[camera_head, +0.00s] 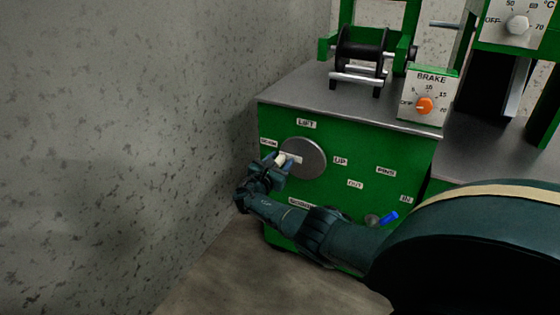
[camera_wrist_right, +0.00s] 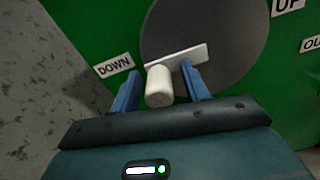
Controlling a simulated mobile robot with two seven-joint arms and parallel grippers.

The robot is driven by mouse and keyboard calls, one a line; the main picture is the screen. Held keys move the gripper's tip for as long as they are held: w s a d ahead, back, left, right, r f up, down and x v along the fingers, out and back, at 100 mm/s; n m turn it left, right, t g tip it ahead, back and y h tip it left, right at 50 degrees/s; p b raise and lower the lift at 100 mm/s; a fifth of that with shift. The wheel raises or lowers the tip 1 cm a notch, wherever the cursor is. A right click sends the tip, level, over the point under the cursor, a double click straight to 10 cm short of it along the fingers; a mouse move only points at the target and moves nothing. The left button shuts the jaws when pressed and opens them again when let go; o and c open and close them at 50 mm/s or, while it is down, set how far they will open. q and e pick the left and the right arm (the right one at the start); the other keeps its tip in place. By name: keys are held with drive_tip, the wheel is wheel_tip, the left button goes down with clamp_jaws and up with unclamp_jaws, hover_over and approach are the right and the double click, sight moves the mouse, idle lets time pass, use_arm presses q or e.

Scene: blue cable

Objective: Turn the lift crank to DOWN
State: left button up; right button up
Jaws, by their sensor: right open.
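The lift crank is a grey disc (camera_head: 308,158) on the green machine front, with a pale arm and a white knob (camera_head: 282,158) at its left side. The LIFT label (camera_head: 306,124) is above it, UP (camera_head: 341,161) to its right and DOWN (camera_head: 268,142) to its left. In the wrist view the white knob (camera_wrist_right: 159,87) stands between the blue fingers of my right gripper (camera_wrist_right: 160,92), below and right of the DOWN label (camera_wrist_right: 114,65). The right gripper (camera_head: 276,163) is open around the knob; gaps show beside it. My left gripper is not in view.
A speckled grey wall (camera_head: 130,130) rises close on the left of the green cabinet (camera_head: 370,155). A brake box (camera_head: 427,97) with an orange knob and a black spool (camera_head: 361,52) stand on top. A blue handle (camera_head: 389,217) sits lower right, near my right arm.

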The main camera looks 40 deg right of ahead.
drive_tip(key=p+v, duration=0.1)
drive_tip(key=v, duration=0.1)
drive_tip(key=shift+a+r+p, duration=0.2)
drive_tip(key=shift+a+p, duration=0.05)
drive_tip(key=shift+p, duration=0.15)
use_arm(q)
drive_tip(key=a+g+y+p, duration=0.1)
drive_tip(key=p, duration=0.1)
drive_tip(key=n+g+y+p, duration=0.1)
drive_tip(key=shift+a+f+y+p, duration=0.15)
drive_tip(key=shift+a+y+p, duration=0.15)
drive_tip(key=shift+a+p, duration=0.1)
use_arm(e)
drive_tip(key=v, duration=1)
drive_tip(key=shift+s+a+f, duration=0.2)
drive_tip(key=shift+f, duration=0.05)
